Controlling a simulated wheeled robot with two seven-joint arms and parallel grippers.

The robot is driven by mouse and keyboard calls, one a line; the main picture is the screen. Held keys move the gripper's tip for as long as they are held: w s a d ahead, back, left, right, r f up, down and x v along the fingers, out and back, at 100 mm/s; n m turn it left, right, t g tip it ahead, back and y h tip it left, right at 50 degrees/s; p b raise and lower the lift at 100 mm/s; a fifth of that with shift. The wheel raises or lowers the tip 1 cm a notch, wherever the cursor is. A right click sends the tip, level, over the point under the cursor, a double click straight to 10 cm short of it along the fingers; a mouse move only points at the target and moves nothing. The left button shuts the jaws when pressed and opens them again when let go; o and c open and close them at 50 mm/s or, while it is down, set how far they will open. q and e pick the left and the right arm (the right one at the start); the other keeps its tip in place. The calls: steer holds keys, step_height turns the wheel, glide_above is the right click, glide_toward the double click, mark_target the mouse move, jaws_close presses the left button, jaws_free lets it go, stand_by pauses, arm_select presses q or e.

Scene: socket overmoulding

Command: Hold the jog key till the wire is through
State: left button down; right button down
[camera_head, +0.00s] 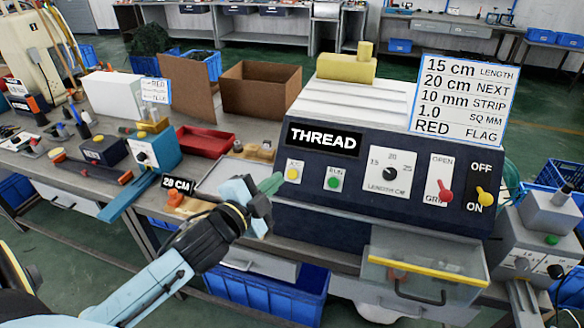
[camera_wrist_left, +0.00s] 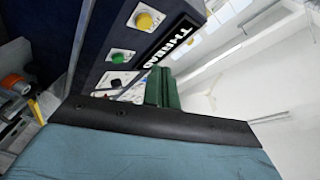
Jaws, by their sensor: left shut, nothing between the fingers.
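The dark blue machine (camera_head: 300,215) has a black THREAD display (camera_head: 322,139) on its sloping front. The yellow jog key (camera_head: 293,174) is at the left end of that front, with the green RUN key (camera_head: 335,179) to its right. My left gripper (camera_head: 270,184) is shut and empty, its green fingertips just left of the jog key. In the left wrist view the shut green fingers (camera_wrist_left: 161,88) stand apart from the yellow key (camera_wrist_left: 144,20) and the green key (camera_wrist_left: 118,57). I cannot make out the wire. My right gripper is not in view.
The machine also carries a length dial (camera_head: 390,173), a red GRIP switch (camera_head: 443,190) and a yellow ON/OFF switch (camera_head: 483,196). A clear-fronted, yellow-edged box (camera_head: 425,275) juts out below. A red tray (camera_head: 205,142) and a blue device (camera_head: 157,152) stand on the bench to the left.

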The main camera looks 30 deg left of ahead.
mark_target(292, 174)
arm_select(q)
steer(key=r, duration=0.3)
steer(key=shift+s+d+r+t, duration=0.1)
steer(key=shift+s+d+t, duration=0.2)
steer(key=shift+d+t, duration=0.1)
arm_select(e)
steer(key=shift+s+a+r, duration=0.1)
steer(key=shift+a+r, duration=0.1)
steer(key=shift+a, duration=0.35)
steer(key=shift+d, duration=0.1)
